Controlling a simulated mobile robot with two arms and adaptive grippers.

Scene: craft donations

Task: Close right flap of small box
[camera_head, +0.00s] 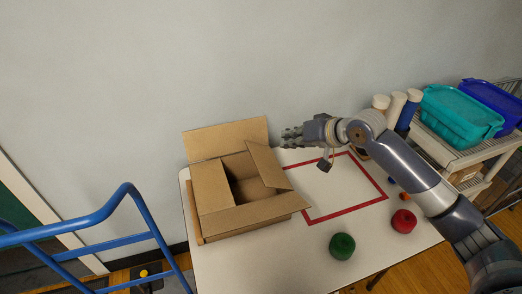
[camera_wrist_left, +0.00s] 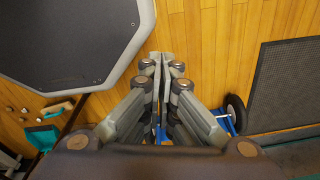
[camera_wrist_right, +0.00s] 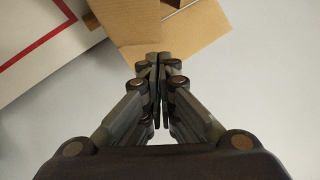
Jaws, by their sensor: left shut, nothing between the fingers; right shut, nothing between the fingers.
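An open brown cardboard box (camera_head: 235,219) stands on the white table. Its right flap (camera_head: 267,164) tilts up and inward over the right of the opening. My right gripper (camera_head: 284,137) is shut and empty beyond the box's back right corner, beside the right flap. In the right wrist view, a cardboard flap (camera_wrist_right: 195,38) lies just past its fingertips; contact is unclear. My left gripper (camera_wrist_left: 162,58) is shut and empty, above the floor.
A red tape outline (camera_head: 345,211) lies right of the box. A green yarn ball (camera_head: 342,246) and a red yarn ball (camera_head: 404,221) sit in front. A blue rail (camera_head: 95,217) is at left.

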